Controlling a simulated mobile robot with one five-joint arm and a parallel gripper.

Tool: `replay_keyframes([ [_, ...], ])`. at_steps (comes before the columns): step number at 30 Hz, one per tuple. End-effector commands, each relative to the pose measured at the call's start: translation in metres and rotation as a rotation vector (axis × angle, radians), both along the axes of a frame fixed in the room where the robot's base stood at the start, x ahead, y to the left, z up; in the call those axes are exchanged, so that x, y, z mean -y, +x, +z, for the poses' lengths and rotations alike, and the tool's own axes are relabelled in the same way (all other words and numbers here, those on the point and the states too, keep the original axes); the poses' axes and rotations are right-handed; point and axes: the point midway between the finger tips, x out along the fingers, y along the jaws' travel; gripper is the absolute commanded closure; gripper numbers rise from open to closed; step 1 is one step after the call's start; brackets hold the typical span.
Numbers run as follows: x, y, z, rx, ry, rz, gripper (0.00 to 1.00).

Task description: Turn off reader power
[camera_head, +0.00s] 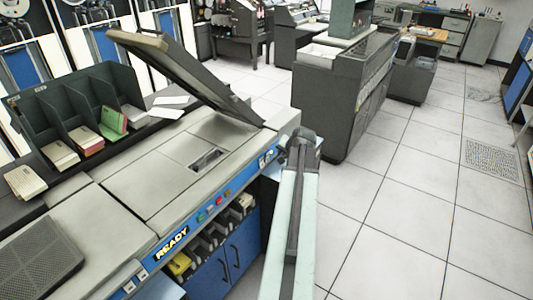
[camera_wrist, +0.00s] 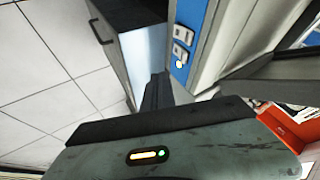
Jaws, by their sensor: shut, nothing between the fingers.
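Small red and green buttons sit mid-strip (camera_head: 206,212). Light switches (camera_head: 266,159) sit at the strip's right end. In the wrist view, two white rocker switches (camera_wrist: 181,42) show on a blue panel; a bright white spot lies at the lower one. Which switch is power I cannot tell. My gripper (camera_head: 301,140) is at the machine's right end, close to those switches. In the wrist view, its dark fingers (camera_wrist: 155,92) are together and empty, below and left of the switches, apparently apart from them.
A raised lid (camera_head: 185,75) slants above the machine. A dark card rack (camera_head: 85,125) with several card stacks stands behind it. Blue cabinet doors (camera_head: 235,250) and small bins are below. A grey console (camera_head: 345,100) stands beyond. The tiled floor at right (camera_head: 410,220) is clear.

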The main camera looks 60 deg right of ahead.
Motion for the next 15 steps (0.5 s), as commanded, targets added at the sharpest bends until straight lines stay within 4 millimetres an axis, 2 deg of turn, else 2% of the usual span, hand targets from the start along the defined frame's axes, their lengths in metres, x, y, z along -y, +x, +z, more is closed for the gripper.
replay_keyframes([
  [10, 0.003, -0.004, -0.001, 0.000, 0.000, -0.007, 1.00],
  [15, 0.012, 0.003, -0.020, 0.000, -0.001, -0.008, 1.00],
])
